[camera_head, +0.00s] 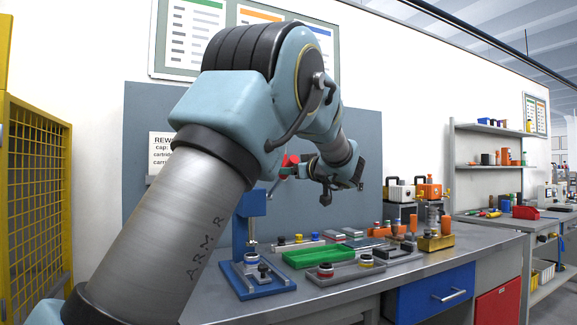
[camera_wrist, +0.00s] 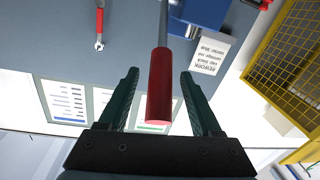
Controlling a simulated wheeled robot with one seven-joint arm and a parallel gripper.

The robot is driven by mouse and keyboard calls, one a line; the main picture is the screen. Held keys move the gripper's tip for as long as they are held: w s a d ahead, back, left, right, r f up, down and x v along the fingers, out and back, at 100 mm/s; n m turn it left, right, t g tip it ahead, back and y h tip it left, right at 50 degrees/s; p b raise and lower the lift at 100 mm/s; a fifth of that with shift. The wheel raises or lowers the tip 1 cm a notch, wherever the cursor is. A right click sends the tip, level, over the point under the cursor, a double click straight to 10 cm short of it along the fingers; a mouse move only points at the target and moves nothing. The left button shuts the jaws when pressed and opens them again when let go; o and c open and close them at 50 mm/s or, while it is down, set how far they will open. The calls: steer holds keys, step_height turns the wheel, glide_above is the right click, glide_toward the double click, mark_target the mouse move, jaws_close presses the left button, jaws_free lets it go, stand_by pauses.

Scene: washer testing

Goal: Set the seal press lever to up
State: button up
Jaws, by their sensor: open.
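The seal press is blue, with a column (camera_head: 251,206) and a base plate (camera_head: 240,284) at the left of the bench, partly hidden behind my arm. Its lever has a red cylindrical grip (camera_wrist: 160,88) on a grey rod (camera_wrist: 162,28). In the wrist view the grip lies between my gripper's (camera_wrist: 160,74) two dark green fingers, with a gap on both sides. The blue press body (camera_wrist: 198,14) shows at the top there. In the head view the open gripper (camera_head: 289,167) is above and right of the press column, by the red grip. The lever's exact angle cannot be told.
A green tray (camera_head: 305,256) and several small fixtures stand on the grey bench (camera_head: 470,244) right of the press. A red-handled wrench (camera_wrist: 99,25) shows against the grey back panel (camera_head: 368,200). A yellow mesh cage (camera_head: 35,190) stands at the left.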

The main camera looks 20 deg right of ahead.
steer(key=shift+w+a, duration=0.1)
steer(key=shift+w, duration=0.4)
jaws_close()
stand_by(1.2)
